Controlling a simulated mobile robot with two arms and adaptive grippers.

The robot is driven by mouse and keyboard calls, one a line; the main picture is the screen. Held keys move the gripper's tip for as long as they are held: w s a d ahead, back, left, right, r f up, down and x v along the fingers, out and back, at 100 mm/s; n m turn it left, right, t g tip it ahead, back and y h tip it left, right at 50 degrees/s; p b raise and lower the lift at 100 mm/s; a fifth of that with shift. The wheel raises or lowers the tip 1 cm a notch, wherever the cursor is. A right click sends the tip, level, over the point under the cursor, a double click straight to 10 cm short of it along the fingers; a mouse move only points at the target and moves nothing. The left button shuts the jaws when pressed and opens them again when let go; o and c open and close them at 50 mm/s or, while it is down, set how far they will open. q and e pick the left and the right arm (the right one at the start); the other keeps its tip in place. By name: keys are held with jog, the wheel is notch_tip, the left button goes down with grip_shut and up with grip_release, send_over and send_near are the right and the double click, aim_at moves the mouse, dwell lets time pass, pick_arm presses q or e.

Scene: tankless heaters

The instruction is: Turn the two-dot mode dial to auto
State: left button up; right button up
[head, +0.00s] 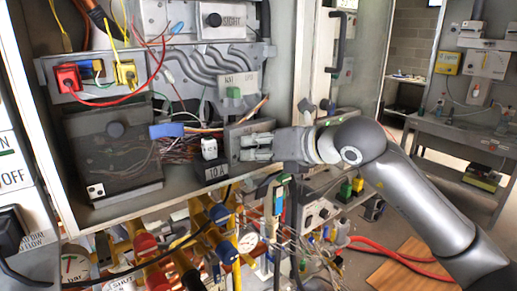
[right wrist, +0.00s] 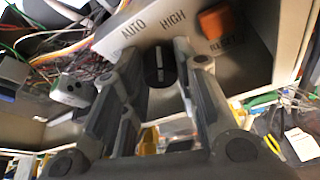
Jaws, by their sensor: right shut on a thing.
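The black mode dial (right wrist: 160,66) shows in the right wrist view on a pale panel lettered AUTO and HIGH. A light line on the dial points up in the picture, roughly between the two words. My right gripper (right wrist: 158,78) has a finger on each side of the dial and is shut on it. In the head view my right gripper (head: 250,147) reaches in from the right to the small panel (head: 240,130) inside the cabinet, and it hides the dial there. I cannot make out the two dots by this dial. My left gripper is not in view.
An orange RESET button (right wrist: 214,21) sits right of the dial. A black 10 A block (head: 211,169) and loose wires lie close to the gripper. Yellow pipes (head: 185,268) fill the space below.

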jog(key=shift+f+n+b, duration=0.15)
jog(key=shift+n+b, duration=0.25)
jog(key=shift+b, duration=0.55)
jog(key=n+t+h+b, duration=0.1)
jog(key=n+b, duration=0.1)
jog(key=b, duration=0.2)
jog(key=shift+s+a+h, duration=0.1)
jog(key=shift+a+h, duration=0.05)
jog(key=shift+h, duration=0.25)
jog(key=shift+n+t+h+b, duration=0.3)
jog(key=shift+n+b, duration=0.4)
jog(key=shift+b, duration=0.45)
jog(key=o, duration=0.7)
jog(key=shift+o, duration=0.2)
jog(key=shift+r, duration=0.2)
